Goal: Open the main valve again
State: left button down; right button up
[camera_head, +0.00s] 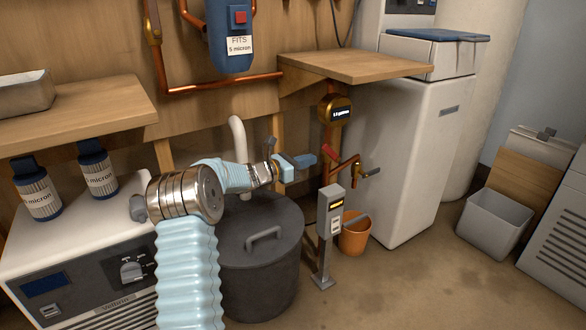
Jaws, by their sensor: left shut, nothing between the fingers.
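My left arm comes up from the bottom, and its gripper (289,168) is shut and empty in front of the pipework. A dark blue lever-like piece (304,160) shows just right of the fingertips; I cannot tell whether they touch it. A red lever (331,152) sits further right, on the copper pipe (333,138) below a round brass gauge (335,110) with a dark display. A brass tap (357,170) juts out to the right of the pipe. Which of these is the main valve is not marked. My right gripper is not in view.
A dark lidded bin (262,255) stands below my left gripper. A grey post with a display (331,212) and an orange bucket (355,236) stand right of it. A white cabinet (405,160) is behind. The floor at front right is clear.

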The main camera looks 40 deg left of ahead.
pick_arm(q)
jog(key=shift+w+d+r, duration=0.2)
jog(key=shift+w+r, duration=0.2)
jog(key=shift+r, duration=0.05)
jog(key=shift+w+d+r, duration=0.2)
jog(key=shift+w+r, duration=0.2)
jog(key=shift+r, duration=0.05)
